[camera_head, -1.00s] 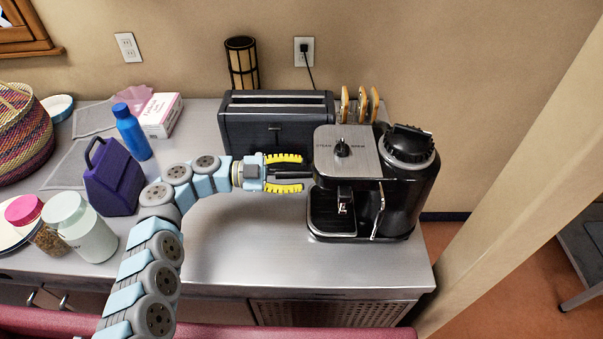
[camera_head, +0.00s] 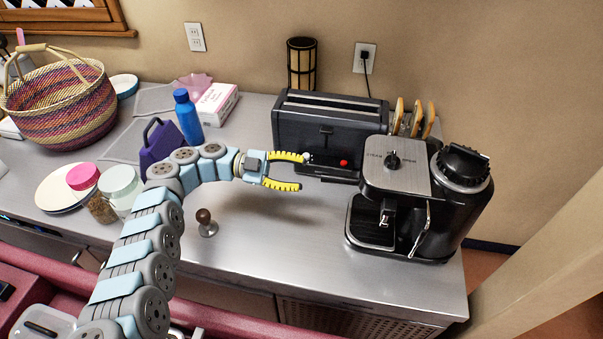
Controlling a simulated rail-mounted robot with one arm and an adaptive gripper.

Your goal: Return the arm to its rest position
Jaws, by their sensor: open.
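My gripper (camera_head: 303,172) has yellow ribbed fingers, spread apart with nothing visible between them. It hangs over the counter, in front of the dark toaster and left of the black and silver coffee machine (camera_head: 395,168). My blue and grey arm reaches up from the lower left and bends right. A dark handle (camera_head: 338,180) sticks out on the left side of the coffee machine, just right of the fingertips. The gripper appears apart from it.
The toaster (camera_head: 325,125) stands close behind the gripper. A purple jug (camera_head: 160,143), a blue bottle (camera_head: 187,115) and a pale jar (camera_head: 120,185) stand near the arm. A wooden-knobbed tamper (camera_head: 206,224) stands right of the arm. The front middle counter (camera_head: 290,240) is clear.

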